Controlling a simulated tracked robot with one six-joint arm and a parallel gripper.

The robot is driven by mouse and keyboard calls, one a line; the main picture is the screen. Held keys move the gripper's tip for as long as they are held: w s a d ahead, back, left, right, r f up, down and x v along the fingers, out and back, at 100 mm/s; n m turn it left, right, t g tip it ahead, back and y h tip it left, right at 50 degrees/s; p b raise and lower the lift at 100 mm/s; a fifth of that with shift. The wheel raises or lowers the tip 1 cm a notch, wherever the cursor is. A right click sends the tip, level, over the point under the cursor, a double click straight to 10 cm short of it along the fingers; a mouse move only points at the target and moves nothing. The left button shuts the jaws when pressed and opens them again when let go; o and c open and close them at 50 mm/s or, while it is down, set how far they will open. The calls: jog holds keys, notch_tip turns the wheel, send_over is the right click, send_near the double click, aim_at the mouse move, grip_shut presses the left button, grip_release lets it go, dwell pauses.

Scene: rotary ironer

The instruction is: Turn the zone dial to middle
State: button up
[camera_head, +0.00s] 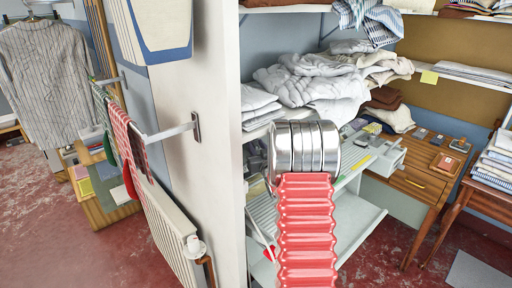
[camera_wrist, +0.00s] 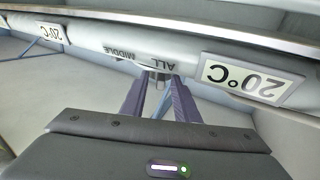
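The zone dial (camera_wrist: 157,76) is a small grey knob on the pale front rail of the ironer, seen upside down in the wrist view. The printed words ALL and MIDDLE (camera_wrist: 140,58) stand by it. The two dark purple-grey fingers of my gripper (camera_wrist: 158,82) reach to the rail, one on each side of the dial. The fingers are apart; I cannot tell whether they touch the dial. The dial's pointer is not readable. In the head view the white ironer (camera_head: 384,165) is partly hidden behind my arm, and my gripper is hidden.
Two 20°C displays, left (camera_wrist: 40,30) and right (camera_wrist: 250,79), flank the dial on the rail. A white partition wall (camera_head: 205,130) stands left of my arm. Shelves with folded laundry (camera_head: 315,78) are behind. A wooden desk (camera_head: 418,183) stands at the right.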

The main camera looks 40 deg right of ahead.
jog(key=shift+c, duration=0.4)
grip_shut()
jog(key=shift+s+d+r+n+t+y, duration=0.1)
jog(key=shift+d+n+t+y, duration=0.2)
jog(key=shift+n+y, duration=0.3)
jog(key=shift+s+d+n+t+y, duration=0.15)
jog(key=shift+d+n+y, duration=0.15)
jog(key=shift+n+y, duration=0.55)
jog(key=shift+w+d+n+t+y, duration=0.1)
jog(key=shift+d+n+y, duration=0.2)
jog(key=shift+y, duration=0.9)
jog(key=shift+s+d+n+t+y, duration=0.15)
jog(key=shift+d+n+y, duration=0.1)
jog(key=shift+n+y, duration=0.6)
jog(key=shift+w+d+n+g+y, duration=0.1)
jog(key=shift+d+n+g+y, duration=0.1)
jog(key=shift+n+y, duration=0.55)
jog(key=shift+w+d+n+g+y, duration=0.15)
jog(key=shift+d+n+y, duration=0.15)
jog(key=shift+y, duration=0.9)
jog(key=shift+w+d+n+g+y, duration=0.15)
jog(key=shift+n+y, duration=0.4)
jog(key=shift+y, duration=0.4)
jog(key=shift+d+n+g+y, duration=0.25)
jog(key=shift+n+y, duration=0.25)
jog(key=shift+y, duration=0.3)
jog(key=shift+w+d+r+n+g+y, duration=0.1)
jog(key=shift+r+n+g+y, duration=0.05)
jog(key=shift+n+g+y, duration=0.3)
